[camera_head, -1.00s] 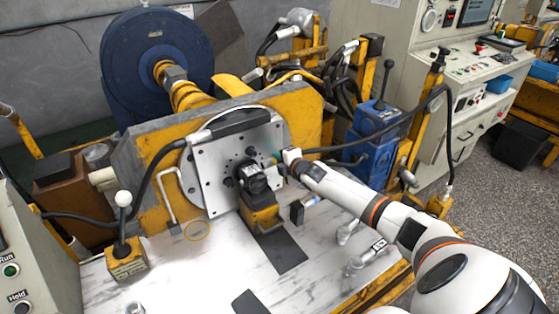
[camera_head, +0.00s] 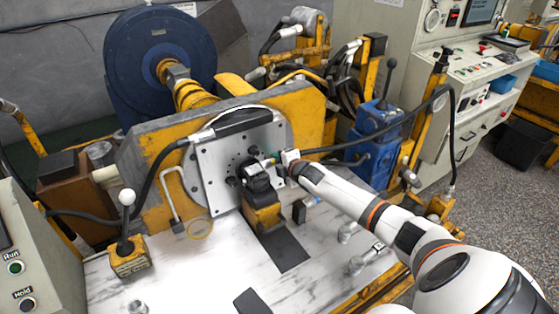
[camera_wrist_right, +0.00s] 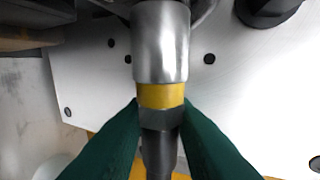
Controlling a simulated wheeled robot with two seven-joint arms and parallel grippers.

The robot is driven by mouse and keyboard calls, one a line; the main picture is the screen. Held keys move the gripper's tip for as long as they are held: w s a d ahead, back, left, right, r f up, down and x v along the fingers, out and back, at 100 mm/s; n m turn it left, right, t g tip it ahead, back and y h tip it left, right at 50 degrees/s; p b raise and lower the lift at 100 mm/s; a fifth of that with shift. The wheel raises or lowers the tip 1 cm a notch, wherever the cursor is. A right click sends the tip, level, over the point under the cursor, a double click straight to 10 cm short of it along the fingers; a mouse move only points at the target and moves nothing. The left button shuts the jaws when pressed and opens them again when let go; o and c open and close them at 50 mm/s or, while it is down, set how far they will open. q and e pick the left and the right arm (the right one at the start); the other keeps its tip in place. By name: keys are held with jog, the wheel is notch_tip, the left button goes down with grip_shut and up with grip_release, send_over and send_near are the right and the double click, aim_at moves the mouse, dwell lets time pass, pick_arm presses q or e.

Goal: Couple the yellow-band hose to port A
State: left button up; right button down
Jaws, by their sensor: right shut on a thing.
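My right gripper (camera_head: 273,163) reaches in from the right in the head view, beside the black motor (camera_head: 257,180). In the right wrist view its green fingers (camera_wrist_right: 160,125) are shut on the yellow-band hose (camera_wrist_right: 160,95) from both sides, at the dark hex collar just below the band. A silver metal sleeve (camera_wrist_right: 161,45) extends beyond the band, toward the top of the wrist view. Its far end is hidden at the picture's edge, so I cannot tell whether it touches a port. No port A label is readable. My left gripper is not in view.
The motor sits at a grey mounting plate (camera_head: 215,170), above a yellow block (camera_head: 262,215). Another black hose (camera_head: 157,175) runs to the plate's left side. A lever with a white knob (camera_head: 127,198) stands at left. The white bench top (camera_head: 195,270) has free room in front.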

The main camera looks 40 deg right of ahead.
jog(key=c, duration=1.2)
grip_release()
jog(key=shift+r, duration=0.1)
jog(key=shift+o, duration=0.3)
jog(key=shift+r, duration=0.15)
jog(key=shift+w+d+r, duration=0.1)
jog(key=shift+r, duration=0.1)
jog(key=shift+c, duration=0.7)
jog(key=shift+o, duration=0.6)
jog(key=shift+s+r+p, duration=0.3)
jog(key=shift+s+p, duration=0.2)
jog(key=shift+p, duration=0.35)
jog(key=p+v, duration=0.1)
jog(key=v, duration=0.1)
jog(key=p+v, duration=0.2)
jog(key=f+p+v, duration=0.1)
jog(key=p+v, duration=0.1)
jog(key=shift+s+a, duration=0.1)
jog(key=shift+a, duration=0.1)
